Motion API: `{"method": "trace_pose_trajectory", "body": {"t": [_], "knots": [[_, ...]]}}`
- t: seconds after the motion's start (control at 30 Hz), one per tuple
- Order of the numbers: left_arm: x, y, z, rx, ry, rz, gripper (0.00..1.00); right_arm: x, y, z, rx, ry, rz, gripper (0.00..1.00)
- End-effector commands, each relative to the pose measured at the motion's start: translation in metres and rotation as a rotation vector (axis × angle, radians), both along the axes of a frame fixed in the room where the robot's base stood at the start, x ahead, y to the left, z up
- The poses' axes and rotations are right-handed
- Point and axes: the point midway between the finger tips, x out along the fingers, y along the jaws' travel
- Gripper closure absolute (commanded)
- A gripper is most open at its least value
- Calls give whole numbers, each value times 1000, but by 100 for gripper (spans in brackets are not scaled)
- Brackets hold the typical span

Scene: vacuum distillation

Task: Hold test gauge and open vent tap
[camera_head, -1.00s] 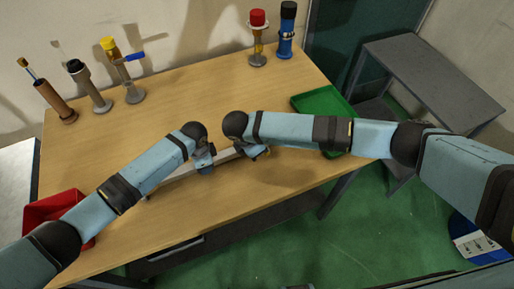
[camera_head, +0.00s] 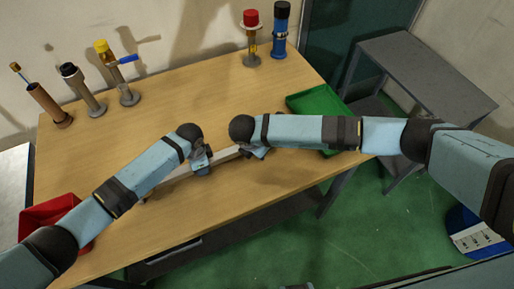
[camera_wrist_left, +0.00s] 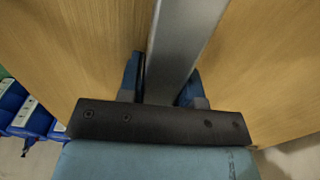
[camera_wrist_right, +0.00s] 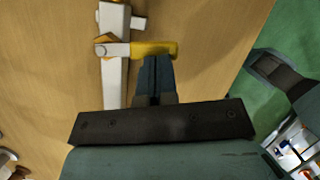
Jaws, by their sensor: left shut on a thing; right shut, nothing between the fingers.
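The test gauge is a long grey-white bar (camera_head: 228,154) along the table's front half, and my arms partly hide it. My left gripper (camera_head: 203,164) is shut around its grey shaft (camera_wrist_left: 178,50), one finger on each side. In the right wrist view, its white end (camera_wrist_right: 115,78) carries a yellow tap lever (camera_wrist_right: 153,48) on a round pivot. The lever points right, crosswise to the white body. My right gripper (camera_wrist_right: 157,62) is shut and empty, its tips right at the lever's near side. I cannot tell whether they touch. In the head view my right gripper (camera_head: 255,152) is partly hidden.
A red bin (camera_head: 48,213) is at the table's left and a green tray (camera_head: 318,102) at its right. Several upright fittings stand along the back, including a blue one (camera_head: 280,38) and one with a red cap (camera_head: 250,35). The middle of the table (camera_head: 190,95) is clear.

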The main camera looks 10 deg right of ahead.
Motion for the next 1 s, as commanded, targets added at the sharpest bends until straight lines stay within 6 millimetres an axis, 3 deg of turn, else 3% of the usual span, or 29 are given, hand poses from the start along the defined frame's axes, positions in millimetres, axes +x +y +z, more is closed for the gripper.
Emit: {"method": "trace_pose_trajectory", "body": {"t": [1.0], "knots": [[0, 0, 1, -1, -1, -1, 100, 18, -38, -1, -1, 2, 630, 100]]}}
